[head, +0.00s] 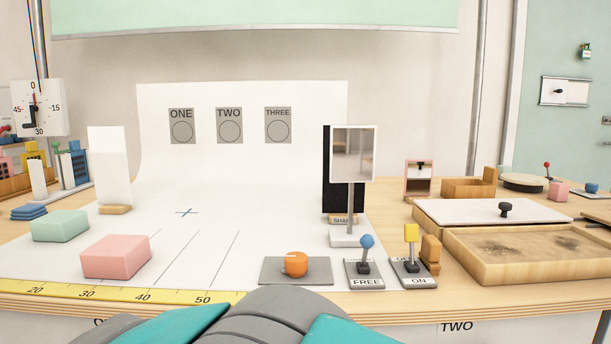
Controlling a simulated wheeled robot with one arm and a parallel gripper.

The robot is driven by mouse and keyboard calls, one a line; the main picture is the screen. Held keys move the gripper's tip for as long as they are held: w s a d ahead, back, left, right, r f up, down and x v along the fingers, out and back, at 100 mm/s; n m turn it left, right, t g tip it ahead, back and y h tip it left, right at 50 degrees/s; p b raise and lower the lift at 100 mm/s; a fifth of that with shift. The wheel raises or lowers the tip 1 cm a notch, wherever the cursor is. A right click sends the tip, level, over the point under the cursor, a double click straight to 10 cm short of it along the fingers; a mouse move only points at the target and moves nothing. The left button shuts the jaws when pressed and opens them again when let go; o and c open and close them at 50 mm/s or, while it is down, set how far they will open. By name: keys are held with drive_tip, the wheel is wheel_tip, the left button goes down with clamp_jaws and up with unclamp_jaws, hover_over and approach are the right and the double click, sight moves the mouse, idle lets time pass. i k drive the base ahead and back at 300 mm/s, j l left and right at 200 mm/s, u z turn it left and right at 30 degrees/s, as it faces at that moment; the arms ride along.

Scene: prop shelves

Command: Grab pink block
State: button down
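A large pink block (115,257) lies on the white sheet (195,255) at the front left of the table, just behind the yellow ruler. A smaller pink block (558,192) sits far right at the back of the table. My arm, grey and teal, shows at the bottom centre, in front of the table edge. My gripper's fingers are not in view.
A green block (60,226) lies behind and left of the large pink block. A yellow ruler (150,297) runs along the front edge. An orange knob (296,264), levers (364,262) and a mirror (352,155) stand right of centre. A wooden tray (530,278) is at right.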

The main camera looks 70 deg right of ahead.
sight(558, 192)
drive_tip(key=z, duration=3.7)
drive_tip(key=i+l, duration=0.75)
drive_tip(key=z, duration=0.05)
